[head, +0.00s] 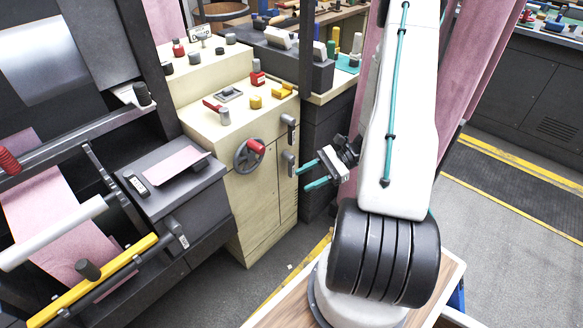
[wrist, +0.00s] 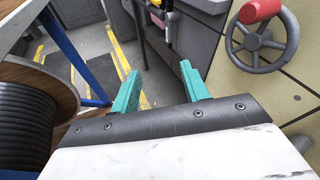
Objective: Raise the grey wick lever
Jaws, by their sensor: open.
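Two small grey levers are mounted on the right part of the cream control cabinet's front in the head view: an upper grey lever (head: 289,121) and a lower grey lever (head: 290,158). I cannot read a label that tells which one is the wick lever. My gripper (head: 307,176), with teal fingers, is open and empty, just right of and slightly below the lower lever, apart from it as far as I can tell. In the wrist view my gripper (wrist: 162,68) has nothing between its fingers, and I cannot make out either lever clearly there.
A grey handwheel (head: 249,156) with a red knob is left of the levers; the handwheel (wrist: 262,42) is at upper right in the wrist view. The cream cabinet (head: 262,205) has coloured knobs on top. A black cable reel (wrist: 35,115) is at left in the wrist view.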

